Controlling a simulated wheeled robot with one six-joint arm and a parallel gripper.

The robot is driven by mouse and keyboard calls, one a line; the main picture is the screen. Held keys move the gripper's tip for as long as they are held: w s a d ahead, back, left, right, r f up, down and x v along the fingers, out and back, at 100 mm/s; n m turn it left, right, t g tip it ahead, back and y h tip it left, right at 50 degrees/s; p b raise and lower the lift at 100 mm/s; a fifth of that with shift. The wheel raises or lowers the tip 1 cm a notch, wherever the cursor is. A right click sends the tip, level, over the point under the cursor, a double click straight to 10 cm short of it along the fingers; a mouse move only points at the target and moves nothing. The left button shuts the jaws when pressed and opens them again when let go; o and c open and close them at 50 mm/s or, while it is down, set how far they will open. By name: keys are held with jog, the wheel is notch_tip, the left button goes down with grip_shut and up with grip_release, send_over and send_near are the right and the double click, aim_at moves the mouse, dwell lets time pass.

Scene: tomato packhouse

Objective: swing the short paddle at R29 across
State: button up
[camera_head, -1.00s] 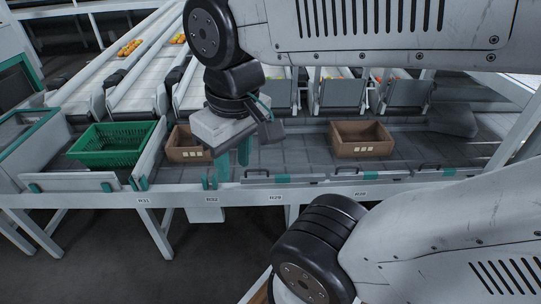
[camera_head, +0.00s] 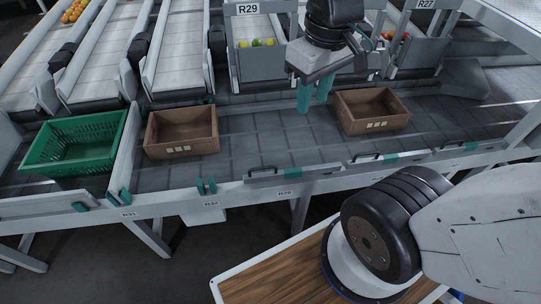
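A short grey paddle (camera_head: 292,174) with a black handle and a teal block lies along the belt's front edge. The small rail label (camera_head: 286,193) below it appears to read R29. A larger R29 sign (camera_head: 248,9) hangs on a grey chute at the back. My gripper (camera_head: 313,106) points down above the belt, behind the paddle and left of the right brown crate. Its two teal fingers are apart with nothing between them. It is clear of the paddle.
A brown crate (camera_head: 181,149) stands on the left of the belt and another brown crate (camera_head: 372,125) on the right. A green crate (camera_head: 75,143) stands far left. Similar paddles (camera_head: 390,158) line the front edge. The belt (camera_head: 262,135) between the brown crates is bare.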

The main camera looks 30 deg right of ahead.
jog(key=w+f+n+g, duration=0.1)
jog(key=w+f+n, duration=0.3)
jog(key=w+f, duration=0.4)
jog(key=n+g, duration=0.2)
jog(key=n, duration=0.6)
send_over(265, 173)
notch_tip(265, 173, down, 30)
jog(key=shift+d+r, duration=0.1)
jog(key=shift+r, duration=0.05)
jog(key=shift+w, duration=0.1)
grip_shut()
